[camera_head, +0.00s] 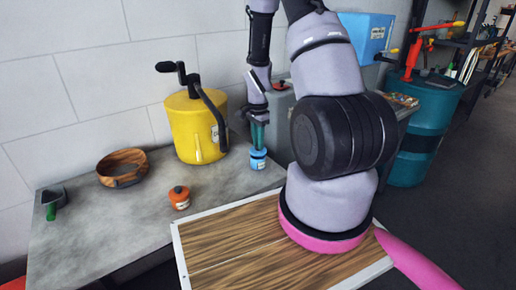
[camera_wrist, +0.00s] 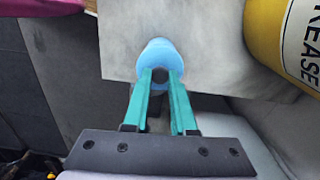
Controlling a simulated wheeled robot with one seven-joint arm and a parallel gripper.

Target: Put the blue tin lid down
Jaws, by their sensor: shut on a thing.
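My gripper (camera_head: 258,143) points down at the right part of the grey worktop, with its teal fingers close together. The fingers are shut on the dark knob of the blue tin lid (camera_wrist: 150,62), which shows as a light blue disc in the wrist view. In the head view a small blue tin (camera_head: 258,162) with a pale label is right below the fingertips. The lid is at the top of this tin; I cannot tell whether it is seated or slightly above. My gripper (camera_wrist: 160,78) also shows in the wrist view.
The grey worktop (camera_head: 100,225) carries a yellow grease can (camera_head: 190,130) left of the gripper, an orange tin (camera_head: 180,198), a wooden bowl (camera_head: 122,168) and a green-handled scoop (camera_head: 53,205). Bare worktop lies between them. A blue-green drum (camera_head: 420,130) stands at right.

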